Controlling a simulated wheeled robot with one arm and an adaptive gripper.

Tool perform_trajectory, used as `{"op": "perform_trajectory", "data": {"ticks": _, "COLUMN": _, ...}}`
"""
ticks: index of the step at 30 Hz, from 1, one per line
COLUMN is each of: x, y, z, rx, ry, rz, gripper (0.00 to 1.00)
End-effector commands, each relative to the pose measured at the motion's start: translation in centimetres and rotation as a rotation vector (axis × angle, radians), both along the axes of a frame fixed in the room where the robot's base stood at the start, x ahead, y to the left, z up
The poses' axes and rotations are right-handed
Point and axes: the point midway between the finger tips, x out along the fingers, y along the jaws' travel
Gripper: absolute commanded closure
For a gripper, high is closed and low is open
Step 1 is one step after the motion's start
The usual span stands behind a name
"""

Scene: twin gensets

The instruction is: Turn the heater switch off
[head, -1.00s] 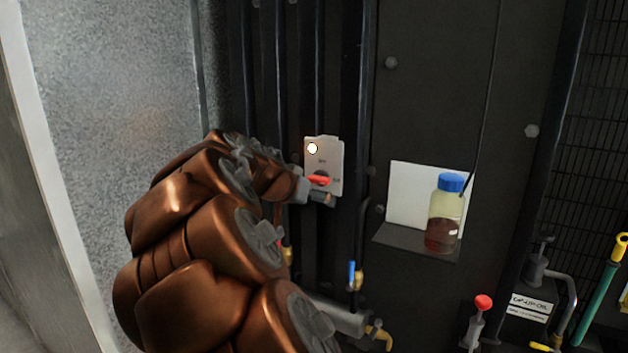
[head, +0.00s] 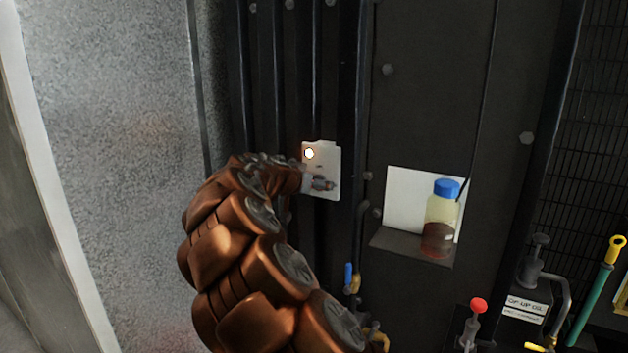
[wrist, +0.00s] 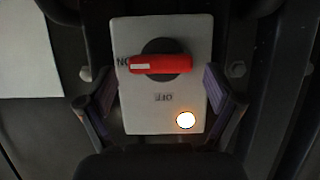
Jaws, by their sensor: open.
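The heater switch is a pale plate (head: 322,158) on the dark panel in the head view. Its red knob (wrist: 160,64) shows in the wrist view, lying sideways with its pale-marked end at the "ON" label. The "OFF" label (wrist: 163,97) reads upside down there. A lamp (wrist: 185,120) on the plate glows. In the wrist view my gripper (wrist: 161,95) is open, with one finger on each side of the plate, and nothing is held.
A bottle with a blue cap (head: 441,220) stands on a small shelf (head: 410,246) to the right. A red-topped lever (head: 478,306) and a yellow-and-green handle (head: 598,290) are lower right. Dark vertical pipes (head: 274,80) run behind the switch.

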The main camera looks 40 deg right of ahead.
Motion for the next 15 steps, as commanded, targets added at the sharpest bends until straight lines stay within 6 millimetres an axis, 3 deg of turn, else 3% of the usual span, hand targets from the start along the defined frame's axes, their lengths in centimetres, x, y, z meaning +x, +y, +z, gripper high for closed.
{"op": "perform_trajectory", "data": {"ticks": 11, "x": 0.20, "y": -0.57, "z": -0.27, "rx": 0.000, "ry": 0.000, "rz": 0.001, "gripper": 0.08}}
{"op": "perform_trajectory", "data": {"ticks": 15, "x": 0.21, "y": -0.56, "z": -0.27, "rx": 0.000, "ry": -0.001, "rz": 0.002, "gripper": 0.20}}
